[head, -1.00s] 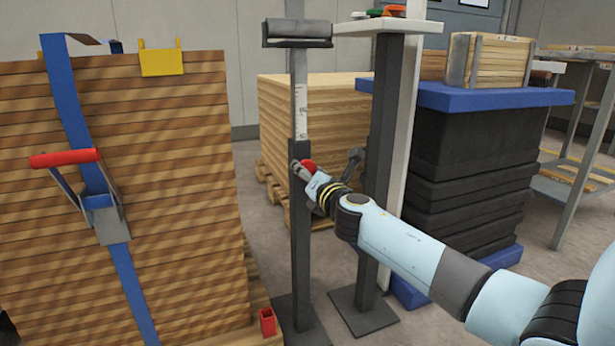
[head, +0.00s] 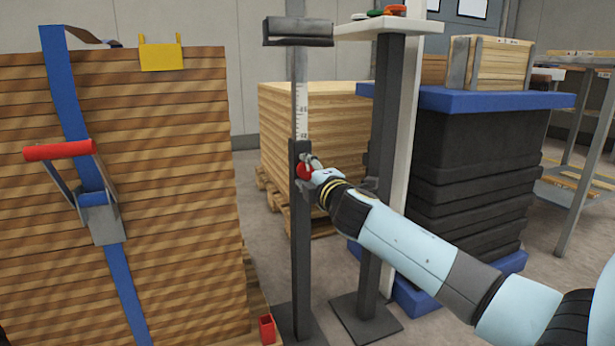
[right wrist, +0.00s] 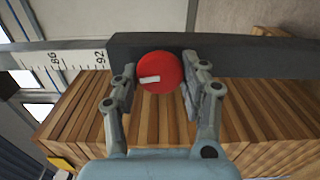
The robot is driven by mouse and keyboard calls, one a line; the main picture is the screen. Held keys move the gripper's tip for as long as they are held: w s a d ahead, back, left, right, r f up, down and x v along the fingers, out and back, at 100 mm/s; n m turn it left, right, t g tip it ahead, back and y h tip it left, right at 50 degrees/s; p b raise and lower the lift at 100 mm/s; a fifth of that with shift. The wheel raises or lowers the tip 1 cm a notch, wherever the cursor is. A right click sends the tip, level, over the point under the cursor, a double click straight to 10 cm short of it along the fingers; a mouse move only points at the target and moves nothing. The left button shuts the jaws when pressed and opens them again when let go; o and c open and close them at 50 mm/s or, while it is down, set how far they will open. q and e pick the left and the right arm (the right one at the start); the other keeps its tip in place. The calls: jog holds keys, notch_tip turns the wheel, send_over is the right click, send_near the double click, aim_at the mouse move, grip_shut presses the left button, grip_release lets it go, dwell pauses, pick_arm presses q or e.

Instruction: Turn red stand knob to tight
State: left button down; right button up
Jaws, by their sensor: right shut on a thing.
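The red knob (head: 304,171) sits on the side of the dark stand post (head: 302,235), below a pale measuring scale (head: 302,115). My right gripper (head: 308,168) is at the knob, its fingers on either side of it. In the right wrist view the round red knob (right wrist: 160,73) lies between the two fingers of the right gripper (right wrist: 158,76). A white mark on its face runs nearly level, tilted slightly. The right gripper is shut on the knob. My left gripper is not in view.
A strapped plank stack (head: 180,200) with a red-handled blue buckle stands at left. A second post (head: 385,120) with a white shelf stands just right of the knob's stand. A dark stack (head: 465,175) with a blue top is behind my right arm.

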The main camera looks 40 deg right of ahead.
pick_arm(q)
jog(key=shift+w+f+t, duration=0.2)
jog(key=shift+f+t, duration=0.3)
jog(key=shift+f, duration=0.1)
pick_arm(e)
jog(key=shift+f+m, duration=0.1)
jog(key=shift+m, duration=0.9)
pick_arm(q)
jog(key=shift+b, duration=0.3)
pick_arm(e)
jog(key=o, duration=1.2)
jog(key=shift+s, duration=0.1)
jog(key=v, duration=1.2)
